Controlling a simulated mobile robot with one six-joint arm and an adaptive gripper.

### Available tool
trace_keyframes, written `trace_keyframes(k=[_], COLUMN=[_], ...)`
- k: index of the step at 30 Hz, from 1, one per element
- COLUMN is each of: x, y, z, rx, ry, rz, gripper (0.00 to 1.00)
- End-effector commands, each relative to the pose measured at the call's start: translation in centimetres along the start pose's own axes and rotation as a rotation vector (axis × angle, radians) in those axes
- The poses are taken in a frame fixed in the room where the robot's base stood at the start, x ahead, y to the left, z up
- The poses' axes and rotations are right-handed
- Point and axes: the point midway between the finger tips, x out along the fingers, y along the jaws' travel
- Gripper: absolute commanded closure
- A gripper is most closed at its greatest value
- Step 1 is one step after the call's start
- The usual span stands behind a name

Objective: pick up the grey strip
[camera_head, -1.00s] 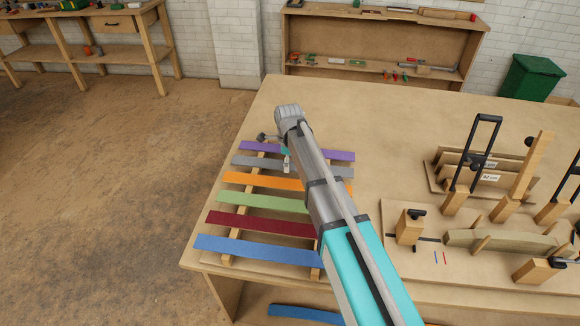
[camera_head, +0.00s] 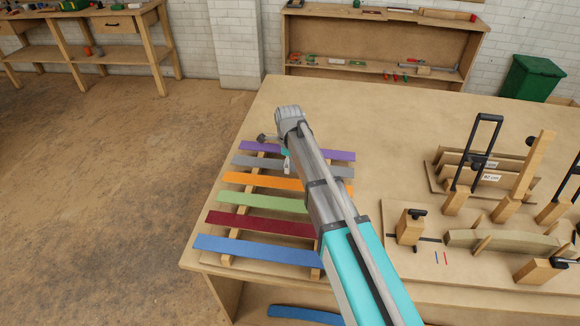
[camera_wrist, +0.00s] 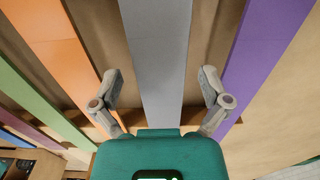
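The grey strip (camera_head: 252,162) lies across two wooden rails, between the purple strip (camera_head: 330,155) and the orange strip (camera_head: 240,181). My gripper (camera_head: 287,165) is over the grey strip, and my arm hides part of the strips. In the wrist view the grey strip (camera_wrist: 160,50) runs between the two fingers of my gripper (camera_wrist: 158,85). The fingers are spread wide, one on each side of the strip, with a gap to both edges. The orange strip (camera_wrist: 48,45) is on the left and the purple strip (camera_wrist: 262,50) on the right.
A green strip (camera_head: 262,201), a dark red strip (camera_head: 250,223) and a blue strip (camera_head: 245,249) lie on the rails nearer the front. Clamps and a curved form (camera_head: 505,239) occupy the right of the table (camera_head: 370,115). The table's middle back is clear.

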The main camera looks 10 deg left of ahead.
Motion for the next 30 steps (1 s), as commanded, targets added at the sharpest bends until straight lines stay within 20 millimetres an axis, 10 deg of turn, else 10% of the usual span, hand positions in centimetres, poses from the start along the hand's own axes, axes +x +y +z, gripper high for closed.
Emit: trace_keyframes(k=[10, 30], x=[0.0, -1.7], y=[0.0, 0.0], z=[0.0, 0.0], rx=[0.0, 0.0], ry=[0.0, 0.0], rz=[0.0, 0.0], gripper=[0.76, 0.76])
